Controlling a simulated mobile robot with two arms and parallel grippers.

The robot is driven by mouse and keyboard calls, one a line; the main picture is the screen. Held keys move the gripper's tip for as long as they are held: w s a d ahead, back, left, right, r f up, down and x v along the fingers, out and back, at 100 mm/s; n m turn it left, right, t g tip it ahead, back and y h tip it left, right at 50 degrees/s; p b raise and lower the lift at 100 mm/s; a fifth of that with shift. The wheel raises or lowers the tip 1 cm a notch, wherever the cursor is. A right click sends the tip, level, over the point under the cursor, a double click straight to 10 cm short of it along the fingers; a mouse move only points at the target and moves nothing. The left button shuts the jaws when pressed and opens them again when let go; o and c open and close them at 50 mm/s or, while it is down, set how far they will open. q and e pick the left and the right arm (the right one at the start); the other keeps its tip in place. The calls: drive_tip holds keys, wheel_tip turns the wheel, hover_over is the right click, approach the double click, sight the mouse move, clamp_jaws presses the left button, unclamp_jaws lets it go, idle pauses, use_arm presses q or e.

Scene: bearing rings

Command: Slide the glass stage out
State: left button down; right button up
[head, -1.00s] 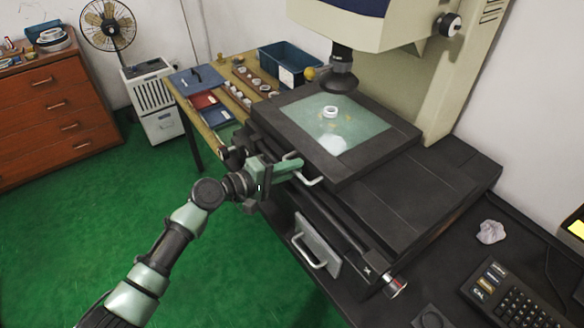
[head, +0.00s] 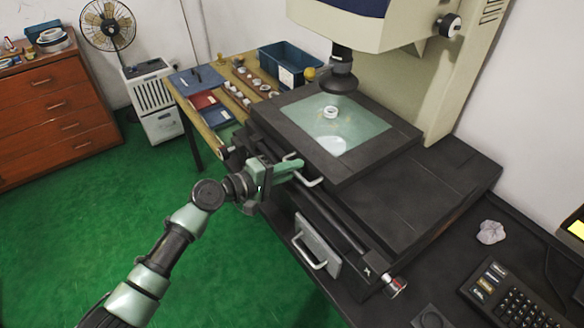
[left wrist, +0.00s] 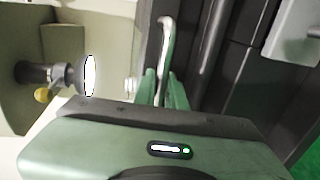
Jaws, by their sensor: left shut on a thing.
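The glass stage (head: 352,138) is a pale green pane in a dark square frame (head: 378,158), under the machine's lens (head: 341,72). A white bearing ring (head: 330,112) sits on the glass. A pale handle (head: 311,180) is on the stage's front edge; it also shows in the left wrist view (left wrist: 165,45). My left gripper (head: 298,166) is at this handle, shut on it, with its green fingers on either side of the bar in the left wrist view (left wrist: 160,88). My right gripper is out of view.
A second handle (head: 308,253) is on a grey panel below. A yellow table (head: 187,112) with trays and rings, and a blue bin (head: 285,68), stand behind. A keypad (head: 512,300) and crumpled paper (head: 491,232) lie at right. Open green floor (head: 150,210) is at left.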

use_arm(q)
drive_tip(key=s+d+p, duration=0.1)
drive_tip(key=s+d, duration=0.1)
drive_tip(key=s, duration=0.1)
drive_tip(key=s+d+p, duration=0.4)
drive_tip(key=s, duration=0.1)
drive_tip(key=shift+s+d+r, duration=0.1)
drive_tip(key=shift+s+r, duration=0.1)
drive_tip(key=shift+s, duration=0.1)
drive_tip(key=s+d+p, duration=0.1)
drive_tip(key=s+d, duration=0.1)
drive_tip(key=s, duration=0.1)
drive_tip(key=s+d+p, duration=0.1)
drive_tip(key=s+d, duration=0.1)
drive_tip(key=s, duration=0.1)
drive_tip(key=s+d+p, duration=0.2)
drive_tip(key=s+d, duration=0.1)
drive_tip(key=shift+s+f, duration=0.15)
drive_tip(key=shift+s, duration=0.25)
drive_tip(key=shift+s+d+f+p, duration=0.1)
drive_tip(key=shift+s+d+p, duration=0.2)
drive_tip(key=shift+s+d, duration=0.3)
drive_tip(key=shift+a, duration=0.1)
drive_tip(key=c, duration=1.5)
unclamp_jaws()
drive_tip(key=shift+b+v, duration=0.55)
drive_tip(key=shift+v, duration=3.35)
